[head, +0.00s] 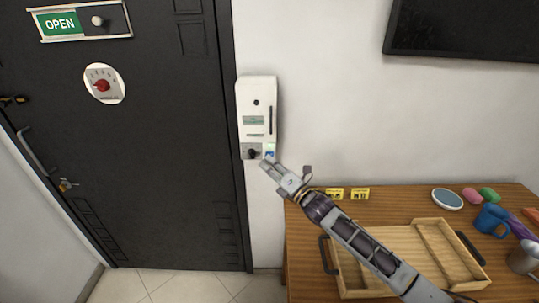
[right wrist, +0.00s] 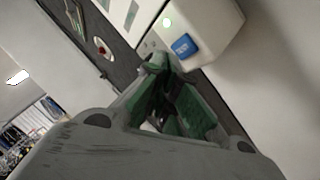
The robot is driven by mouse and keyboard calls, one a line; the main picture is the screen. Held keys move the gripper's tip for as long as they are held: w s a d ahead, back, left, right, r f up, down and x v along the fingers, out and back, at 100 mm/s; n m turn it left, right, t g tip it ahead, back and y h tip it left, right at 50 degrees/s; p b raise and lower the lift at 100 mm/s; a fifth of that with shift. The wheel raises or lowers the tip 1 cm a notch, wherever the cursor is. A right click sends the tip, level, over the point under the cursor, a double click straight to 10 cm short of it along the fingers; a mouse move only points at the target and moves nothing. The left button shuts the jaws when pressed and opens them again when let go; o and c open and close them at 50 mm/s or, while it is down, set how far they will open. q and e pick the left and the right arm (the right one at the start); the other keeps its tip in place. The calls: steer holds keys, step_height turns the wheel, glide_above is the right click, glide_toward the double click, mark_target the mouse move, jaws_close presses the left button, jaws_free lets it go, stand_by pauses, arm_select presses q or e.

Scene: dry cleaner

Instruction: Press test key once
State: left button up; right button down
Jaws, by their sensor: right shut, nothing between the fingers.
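The test key is a small blue key (head: 269,153) at the lower right of the white wall unit (head: 257,95). My left gripper is not in view.
A black door (head: 140,150) with an OPEN sign (head: 59,24) and a red dial (head: 102,86) stands left. A wooden table (head: 300,225) below right holds a wooden tray (head: 350,280), yellow tags (head: 360,193), a blue mug (head: 490,219). A dark screen (head: 460,30) hangs upper right.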

steer(key=shift+s+p, duration=0.95)
steer(key=shift+s, duration=1.55)
